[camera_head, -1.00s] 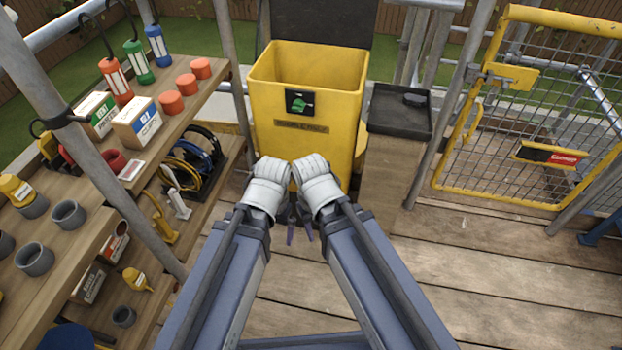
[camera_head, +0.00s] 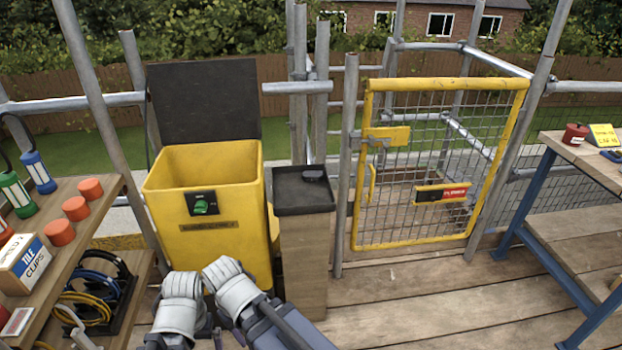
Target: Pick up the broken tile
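No broken tile can be made out in the head view. My two arms come in from the bottom, side by side, in front of the yellow bin. The wrist of my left arm is at the lower left and the wrist of my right arm is just right of it. The fingers of both grippers are hidden behind the wrists or too small to make out. The yellow bin (camera_head: 222,244) stands with its black lid raised, and its inside is only partly seen.
A wooden shelf (camera_head: 85,232) with orange caps, boxes and cables stands at left. A post with a black tray (camera_head: 303,207) stands right of the bin. A yellow mesh gate (camera_head: 373,225) is shut behind. A blue-framed bench (camera_head: 548,262) is at right. The plank floor between is clear.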

